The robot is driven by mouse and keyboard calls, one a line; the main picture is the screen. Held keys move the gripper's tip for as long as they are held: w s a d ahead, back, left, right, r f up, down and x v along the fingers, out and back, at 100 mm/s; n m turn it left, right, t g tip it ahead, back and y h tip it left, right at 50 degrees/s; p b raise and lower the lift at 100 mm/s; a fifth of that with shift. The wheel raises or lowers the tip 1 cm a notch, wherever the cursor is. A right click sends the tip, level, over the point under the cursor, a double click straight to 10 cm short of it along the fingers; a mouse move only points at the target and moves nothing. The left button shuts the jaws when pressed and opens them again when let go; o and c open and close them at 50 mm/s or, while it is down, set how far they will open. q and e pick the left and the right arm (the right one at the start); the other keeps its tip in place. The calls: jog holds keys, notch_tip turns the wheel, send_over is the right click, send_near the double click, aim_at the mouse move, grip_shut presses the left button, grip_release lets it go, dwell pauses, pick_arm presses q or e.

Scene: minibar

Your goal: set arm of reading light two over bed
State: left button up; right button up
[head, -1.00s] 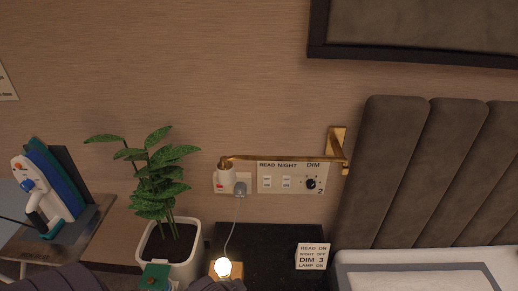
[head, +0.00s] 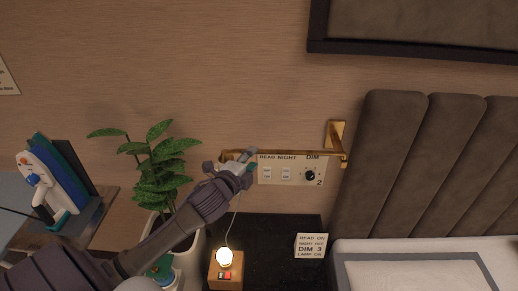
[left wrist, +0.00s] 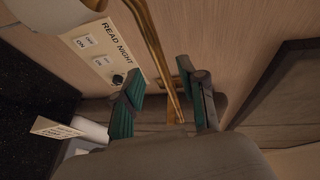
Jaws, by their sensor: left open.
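The brass arm (head: 300,154) of the reading light runs left from its wall bracket (head: 337,135), over the switch panel marked 2 (head: 318,172). It lies on the side away from the bed (head: 430,246). In the left wrist view, the lamp head (left wrist: 55,12) shows at top left. The brass arm (left wrist: 150,45) appears between the two open green-padded fingers of my left gripper (left wrist: 165,98); I cannot tell whether they touch it. My right gripper is not in view.
A lit bulb on a wooden block (head: 225,272) and a small sign (head: 311,246) stand on the dark nightstand (head: 270,235). The padded headboard (head: 400,170) rises right of the bracket.

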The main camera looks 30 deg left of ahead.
aim_at(258, 153)
pick_arm(q)
jog(key=x, duration=0.5)
jog(key=shift+w+f+p, duration=0.1)
jog(key=shift+w+p, duration=0.2)
jog(key=shift+p, duration=0.1)
grip_shut()
